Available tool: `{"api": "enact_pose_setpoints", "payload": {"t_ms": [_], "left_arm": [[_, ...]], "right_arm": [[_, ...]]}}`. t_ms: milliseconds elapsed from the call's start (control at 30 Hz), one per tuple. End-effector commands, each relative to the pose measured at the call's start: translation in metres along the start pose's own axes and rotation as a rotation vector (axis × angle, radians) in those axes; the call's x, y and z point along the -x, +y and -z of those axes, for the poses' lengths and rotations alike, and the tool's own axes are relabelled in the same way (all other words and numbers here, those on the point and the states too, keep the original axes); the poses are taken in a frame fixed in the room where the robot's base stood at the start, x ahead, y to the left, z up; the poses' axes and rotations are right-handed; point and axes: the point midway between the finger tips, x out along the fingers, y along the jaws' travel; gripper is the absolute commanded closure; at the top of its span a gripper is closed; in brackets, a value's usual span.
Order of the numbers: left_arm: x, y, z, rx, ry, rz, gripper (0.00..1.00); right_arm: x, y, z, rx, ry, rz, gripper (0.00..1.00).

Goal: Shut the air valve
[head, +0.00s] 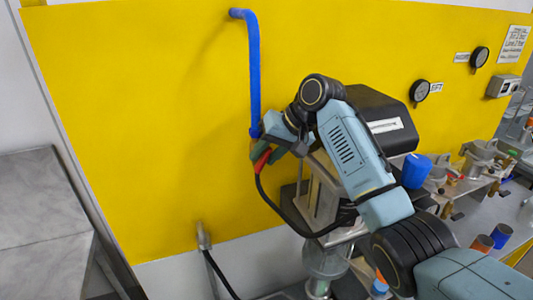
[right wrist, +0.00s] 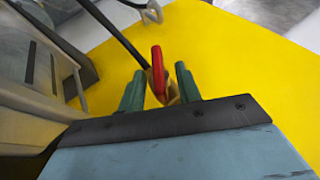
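The air valve has a red handle (head: 262,160) and sits at the lower end of a blue pipe (head: 254,75) in front of the yellow wall. My right gripper (head: 266,155) is at the valve, its green fingers close to the handle. In the right wrist view the red handle (right wrist: 158,70) stands between the two green fingers of my right gripper (right wrist: 160,88), with gaps visible on both sides. The fingers are open around it, not clamped. A brassy valve body shows behind the handle. My left gripper is in neither view.
A black hose (head: 285,218) hangs from the valve and loops right. A grey machine (head: 322,195) stands close behind my right arm. Gauges (head: 419,91) are on the yellow wall (head: 150,110). A cluttered bench is at right. The wall area left of the pipe is clear.

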Motion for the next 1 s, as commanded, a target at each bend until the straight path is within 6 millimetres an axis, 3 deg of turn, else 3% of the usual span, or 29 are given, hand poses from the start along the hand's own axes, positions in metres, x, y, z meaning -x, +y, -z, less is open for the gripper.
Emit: {"api": "enact_pose_setpoints", "payload": {"t_ms": [167,633,800,1000], "left_arm": [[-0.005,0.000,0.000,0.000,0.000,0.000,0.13],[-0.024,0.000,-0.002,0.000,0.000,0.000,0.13],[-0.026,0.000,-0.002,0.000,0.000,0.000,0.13],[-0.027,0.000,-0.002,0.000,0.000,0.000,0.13]], "right_arm": [[0.017,0.000,0.001,0.002,0.005,0.001,0.66],[0.114,0.001,0.000,0.001,0.004,0.000,0.66],[0.130,0.001,0.000,0.000,0.001,0.000,0.66],[0.134,0.000,0.000,0.000,0.000,0.000,0.66]]}}
